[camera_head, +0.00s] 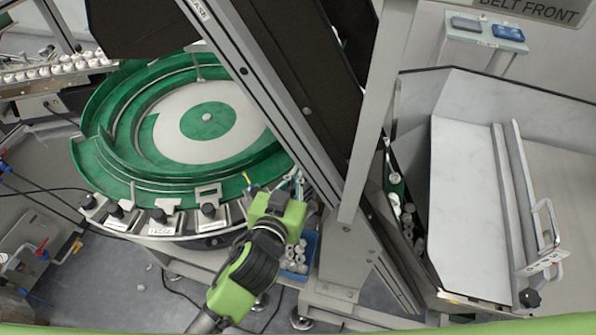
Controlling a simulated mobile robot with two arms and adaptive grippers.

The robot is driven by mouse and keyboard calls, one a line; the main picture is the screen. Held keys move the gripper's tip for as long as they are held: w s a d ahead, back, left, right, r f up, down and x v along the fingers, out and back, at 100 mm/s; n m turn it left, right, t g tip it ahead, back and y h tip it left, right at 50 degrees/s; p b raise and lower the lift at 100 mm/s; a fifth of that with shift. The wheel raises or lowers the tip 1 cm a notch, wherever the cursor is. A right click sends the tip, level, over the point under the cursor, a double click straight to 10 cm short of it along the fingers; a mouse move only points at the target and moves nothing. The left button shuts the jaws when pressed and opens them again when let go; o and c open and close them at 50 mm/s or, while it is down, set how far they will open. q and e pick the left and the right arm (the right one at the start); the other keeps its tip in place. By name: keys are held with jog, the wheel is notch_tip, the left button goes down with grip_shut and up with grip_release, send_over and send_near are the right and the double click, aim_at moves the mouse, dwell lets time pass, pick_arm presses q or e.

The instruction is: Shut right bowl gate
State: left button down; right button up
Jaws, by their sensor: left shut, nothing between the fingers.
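A large round feeder bowl (178,185) with green walls and a pale, green-centred disc stands at the left. Small black-knobbed clamps (158,216) and a metal plate piece (208,193) line its front rim. My left gripper (292,183) is at the bowl's right front edge, beside the slanted metal frame post. Its fingers are shut with nothing between them, and their tips are close to small metal fittings at the rim. I cannot tell whether they touch. The right bowl gate is not clearly distinguishable, being small and partly hidden by my gripper. My right gripper is not in view.
A slanted frame post (262,75) and an upright post (378,110) stand right of the bowl. A blue bin (309,250) with white caps sits below my gripper. A pale hopper (462,200) is at the right. White caps (60,68) line the far left.

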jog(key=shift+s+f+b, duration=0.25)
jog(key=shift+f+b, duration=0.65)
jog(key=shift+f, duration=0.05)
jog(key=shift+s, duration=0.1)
